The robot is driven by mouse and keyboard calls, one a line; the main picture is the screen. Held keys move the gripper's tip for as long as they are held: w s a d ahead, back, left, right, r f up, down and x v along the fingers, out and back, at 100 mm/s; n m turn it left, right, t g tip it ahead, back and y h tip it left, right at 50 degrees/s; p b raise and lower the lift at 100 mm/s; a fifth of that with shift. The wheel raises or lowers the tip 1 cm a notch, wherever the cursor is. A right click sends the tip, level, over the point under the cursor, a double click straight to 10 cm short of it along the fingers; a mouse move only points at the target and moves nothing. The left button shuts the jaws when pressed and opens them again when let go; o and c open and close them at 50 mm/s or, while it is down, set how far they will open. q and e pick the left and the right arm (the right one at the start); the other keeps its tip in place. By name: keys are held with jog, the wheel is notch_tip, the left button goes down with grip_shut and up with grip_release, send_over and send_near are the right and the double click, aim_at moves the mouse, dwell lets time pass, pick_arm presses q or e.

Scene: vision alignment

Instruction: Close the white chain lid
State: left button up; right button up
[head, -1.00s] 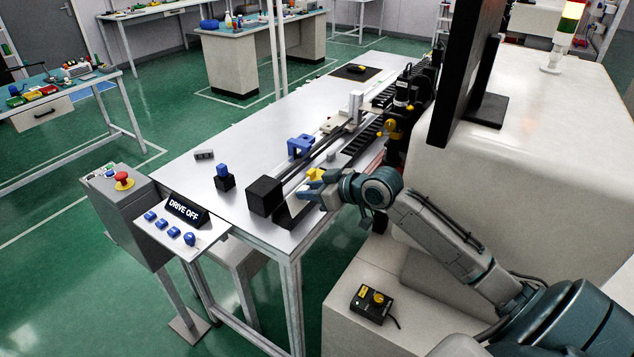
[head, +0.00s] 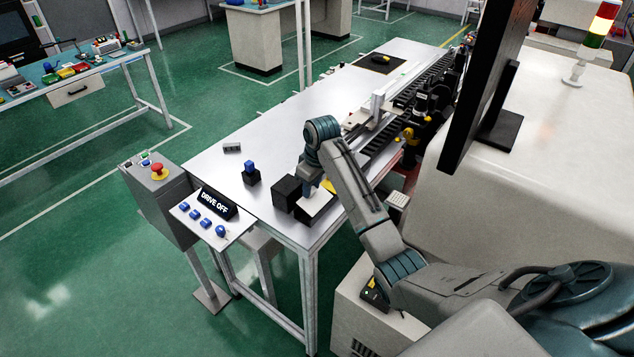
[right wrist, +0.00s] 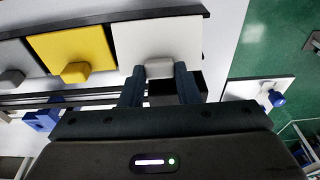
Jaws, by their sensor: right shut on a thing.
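The white chain lid (right wrist: 185,35) is a flat white plate with a pale knob (right wrist: 160,68), at the top middle of the right wrist view. My right gripper (right wrist: 159,75) has its two dark fingers on either side of the knob and is shut on it. In the head view the right gripper (head: 312,184) points down at the near end of the rail, largely covered by my forearm. A dark gap shows under the lid's near edge by the right finger. I cannot tell how far the lid is open. My left gripper is not in view.
A yellow lid (right wrist: 75,46) with a yellow knob sits beside the white one, with another pale lid (right wrist: 15,62) further left. A black block (head: 287,192) stands at the rail's near end. A blue-topped black block (head: 250,174) and the DRIVE OFF panel (head: 214,204) are to the left.

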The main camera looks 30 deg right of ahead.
jog(key=shift+w+a+f+g+h, duration=0.2)
jog(key=shift+w+f+g+h, duration=0.25)
jog(key=shift+g, duration=0.45)
jog(key=shift+w+a+f+g+h, duration=0.2)
jog(key=shift+w+f+g+h, duration=0.25)
jog(key=shift+g, duration=0.45)
jog(key=shift+s, duration=0.1)
jog(key=o, duration=1)
